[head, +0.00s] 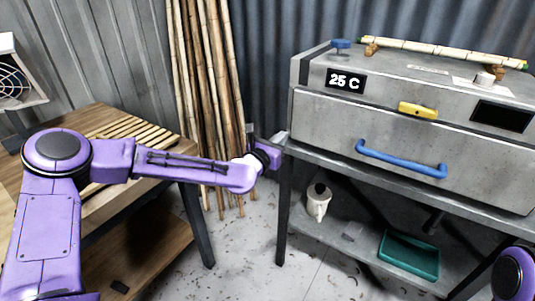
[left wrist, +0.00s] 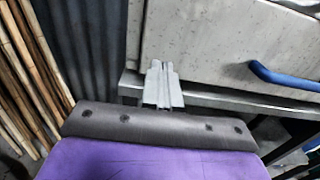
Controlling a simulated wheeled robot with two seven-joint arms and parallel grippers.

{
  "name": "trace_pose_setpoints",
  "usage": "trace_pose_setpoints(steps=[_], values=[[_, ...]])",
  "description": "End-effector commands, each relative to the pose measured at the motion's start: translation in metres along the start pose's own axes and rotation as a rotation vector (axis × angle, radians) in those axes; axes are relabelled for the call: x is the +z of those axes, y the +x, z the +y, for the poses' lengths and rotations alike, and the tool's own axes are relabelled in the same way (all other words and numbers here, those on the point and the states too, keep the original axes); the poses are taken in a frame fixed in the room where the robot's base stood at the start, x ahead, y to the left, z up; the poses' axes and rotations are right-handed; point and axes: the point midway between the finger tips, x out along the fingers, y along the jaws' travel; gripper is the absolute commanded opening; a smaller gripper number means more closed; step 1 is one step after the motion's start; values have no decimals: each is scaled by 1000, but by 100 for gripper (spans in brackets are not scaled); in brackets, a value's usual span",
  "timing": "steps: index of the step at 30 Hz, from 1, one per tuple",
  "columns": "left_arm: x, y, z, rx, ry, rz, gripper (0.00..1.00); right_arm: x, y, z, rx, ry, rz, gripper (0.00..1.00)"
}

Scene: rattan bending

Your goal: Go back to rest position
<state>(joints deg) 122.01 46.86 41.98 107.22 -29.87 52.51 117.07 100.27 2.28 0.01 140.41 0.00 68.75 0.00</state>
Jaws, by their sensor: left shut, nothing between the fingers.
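My left arm reaches in from the left in the head view, and its gripper (head: 279,138) is close to the left front edge of the grey steam box (head: 340,125). In the left wrist view the left gripper (left wrist: 163,68) is shut with its two fingers together and nothing between them. The box's front and its blue handle (left wrist: 285,78) show beyond the fingers. I cannot tell whether the fingertips touch the box. Of my right arm only a purple joint shows at the lower right of the head view; its gripper is out of view.
The box stands on a grey metal table (head: 330,164), with a teal tray (head: 409,256) and a pale jug (head: 318,202) on its lower shelf. Bamboo poles (head: 203,90) lean on the wall. A wooden bench (head: 150,190) is at left. A pole (head: 445,51) lies atop the box.

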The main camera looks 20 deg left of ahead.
Motion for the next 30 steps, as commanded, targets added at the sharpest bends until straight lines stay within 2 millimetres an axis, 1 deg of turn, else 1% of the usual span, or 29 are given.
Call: trace_pose_setpoints(steps=[1, 3, 6, 9, 13, 14, 17, 19, 20, 21, 23, 24, 26, 27, 29, 30], values=[[-2, -12, 0, 1, -4, -1, 0, 2, 5, -1, 0, 0, 1, 43], [-2, -25, 0, 0, -3, -1, 0, 2, 7, -1, 0, 0, 1, 43], [-2, -37, 0, 1, -1, 1, 0, 3, 8, -1, 0, 1, 1, 43], [-1, -42, 0, 0, 1, 1, 0, 3, 8, -1, 0, 0, 1, 43], [-1, -43, 0, 0, 26, 2, 0, 3, 8, -1, 0, 0, 1, 43], [-1, -42, 0, 1, 57, 2, 0, 3, 8, -1, 0, 0, 1, 43], [-4, -44, 2, 19, 263, 14, 0, 3, 8, -1, 0, 0, 1, 43], [-27, -53, 0, 21, 485, 84, 0, 3, 8, -1, 0, 0, 1, 43], [-45, -59, -6, 3, 603, 132, 0, 3, 8, -1, 0, 1, 1, 43], [-80, -72, -18, -47, 771, 215, 0, 3, 8, -1, 0, 1, 1, 43], [-131, -95, -31, -139, 994, 328, 0, 3, 8, -1, 0, 0, 1, 43], [-162, -114, -38, -209, 1126, 398, 0, 3, 8, -1, 0, 1, 1, 43], [-207, -146, -45, -330, 1310, 494, 0, 3, 8, -1, 0, 1, 1, 43], [-235, -170, -47, -417, 1426, 554, 0, 3, 8, -1, 0, 1, 1, 43], [-274, -210, -48, -564, 1588, 638, 0, 3, 8, -1, 0, 1, 1, 43], [-297, -239, -45, -669, 1691, 690, 0, 3, 8, -1, 0, 0, 1, 43]])
